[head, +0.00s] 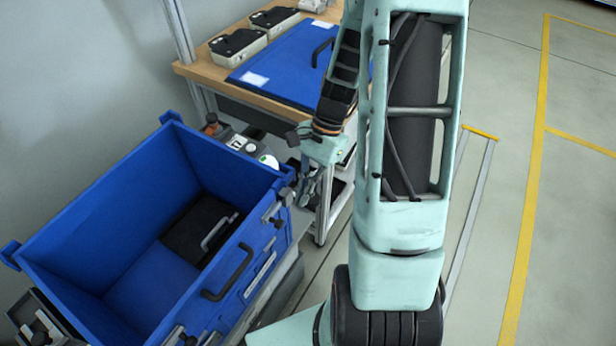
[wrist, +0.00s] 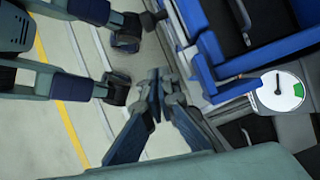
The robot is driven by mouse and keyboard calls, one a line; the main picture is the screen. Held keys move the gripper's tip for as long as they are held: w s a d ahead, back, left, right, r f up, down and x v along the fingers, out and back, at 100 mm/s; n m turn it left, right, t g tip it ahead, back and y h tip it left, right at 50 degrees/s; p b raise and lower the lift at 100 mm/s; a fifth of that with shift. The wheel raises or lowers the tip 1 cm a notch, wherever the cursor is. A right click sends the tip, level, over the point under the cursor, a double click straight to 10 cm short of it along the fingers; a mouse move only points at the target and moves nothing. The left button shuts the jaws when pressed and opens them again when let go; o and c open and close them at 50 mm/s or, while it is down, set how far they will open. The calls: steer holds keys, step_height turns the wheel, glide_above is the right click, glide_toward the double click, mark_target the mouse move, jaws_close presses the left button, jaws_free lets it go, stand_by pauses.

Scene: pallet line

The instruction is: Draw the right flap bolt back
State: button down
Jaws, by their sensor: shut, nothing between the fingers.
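A blue crate (head: 80,215) stands at the left, with a flap on its right-hand side that carries a black handle (head: 228,276). The right flap bolt (head: 272,211), a small grey and dark fitting, sits at the flap's upper right end, by the crate corner. My gripper (head: 306,196) hangs just to the right of that bolt, apart from it. In the wrist view my gripper (wrist: 159,84) has its fingertips together with nothing between them. The blue crate edge (wrist: 205,70) lies right of the fingertips there. I cannot make out the bolt clearly in the wrist view.
A second bolt (head: 174,336) sits at the flap's near end. A dark box with a grey handle (head: 212,232) lies inside the crate. A round white dial (wrist: 281,91) is beside the crate. A wooden bench (head: 205,66) with a blue panel stands behind. Floor is open at right.

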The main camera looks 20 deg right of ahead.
steer(key=a, duration=0.1)
steer(key=s+a, duration=0.2)
steer(key=a, duration=0.1)
steer(key=shift+f, duration=0.25)
